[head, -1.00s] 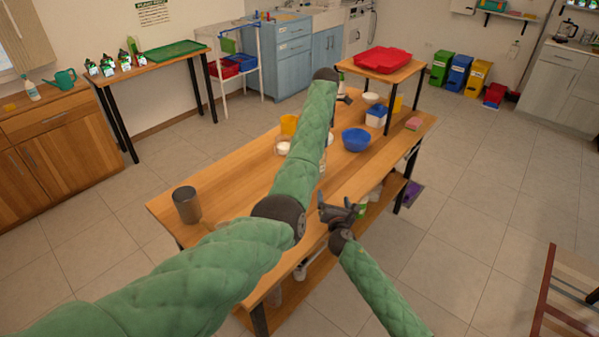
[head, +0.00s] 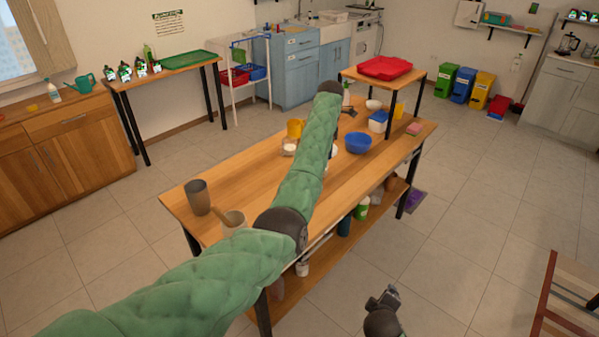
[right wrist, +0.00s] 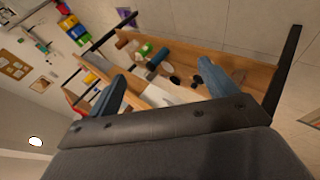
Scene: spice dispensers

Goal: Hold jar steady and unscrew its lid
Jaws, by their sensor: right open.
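I cannot single out the lidded jar with certainty; several small containers stand on the wooden table (head: 250,183), partly hidden by my left arm. A white-topped container (head: 290,147) shows just left of that arm, beside a yellow cup (head: 295,128). My left gripper (head: 348,108) is at the table's far part, small and mostly hidden behind the wrist, so its fingers and grasp are unclear. My right gripper (head: 386,296) is over the floor, right of the table's near end and away from it. In the right wrist view its blue fingers (right wrist: 162,85) are apart with nothing between them.
A blue bowl (head: 358,143), a blue-and-white box (head: 379,121) and a raised stand with a red tray (head: 385,67) are at the table's far end. A grey cup (head: 197,197) and a beige pot (head: 233,222) stand near. A lower shelf holds bottles.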

